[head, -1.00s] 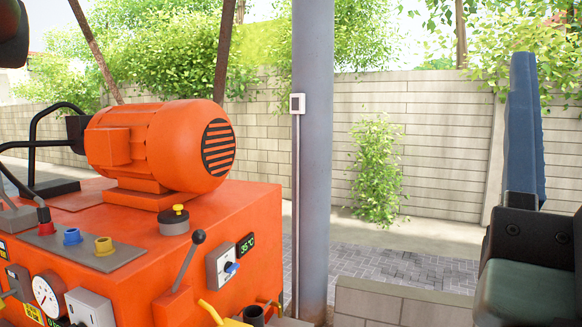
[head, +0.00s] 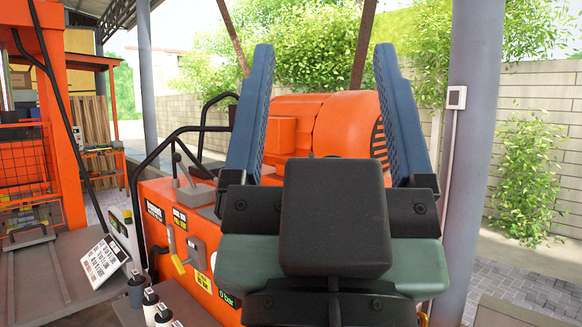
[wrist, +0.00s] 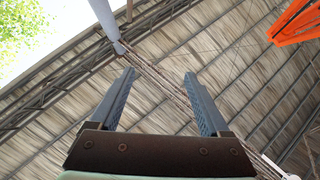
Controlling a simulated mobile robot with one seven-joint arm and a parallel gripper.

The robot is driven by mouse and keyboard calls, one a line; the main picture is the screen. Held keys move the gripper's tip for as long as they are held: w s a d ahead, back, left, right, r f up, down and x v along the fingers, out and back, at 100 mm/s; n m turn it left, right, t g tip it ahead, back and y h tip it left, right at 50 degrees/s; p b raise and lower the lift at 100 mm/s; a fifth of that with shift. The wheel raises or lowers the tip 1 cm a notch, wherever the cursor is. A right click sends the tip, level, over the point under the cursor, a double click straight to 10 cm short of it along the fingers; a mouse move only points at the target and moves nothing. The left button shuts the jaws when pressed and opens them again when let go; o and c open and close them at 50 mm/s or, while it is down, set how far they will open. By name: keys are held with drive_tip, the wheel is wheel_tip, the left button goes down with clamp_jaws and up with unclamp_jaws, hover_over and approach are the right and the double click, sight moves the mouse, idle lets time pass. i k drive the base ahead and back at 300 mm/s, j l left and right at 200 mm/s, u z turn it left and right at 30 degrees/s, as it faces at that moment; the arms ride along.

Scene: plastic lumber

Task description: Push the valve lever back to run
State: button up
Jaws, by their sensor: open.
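My gripper (head: 322,50) stands large in the middle of the head view, its two blue ribbed fingers pointing up, wide apart with nothing between them. The orange machine (head: 156,192) with its motor is behind it, and the gripper hides much of its panel and top. I cannot tell which is the valve lever. The gripper touches neither. In the wrist view, my open gripper (wrist: 159,74) faces the roof and no lever shows.
A sloped sign (head: 103,260) and several white-and-black bottles (head: 152,302) are at the lower left. Black tube rails (head: 150,160) curve beside the machine. An orange frame (head: 52,100) stands at far left, a grey post (head: 470,150) at right.

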sight(176, 158)
drive_tip(key=u, duration=0.7)
drive_tip(key=i+l+z, duration=0.1)
drive_tip(key=i, duration=0.9)
drive_tip(key=i+l, duration=0.2)
drive_tip(key=i, duration=0.85)
drive_tip(key=l+z, duration=0.05)
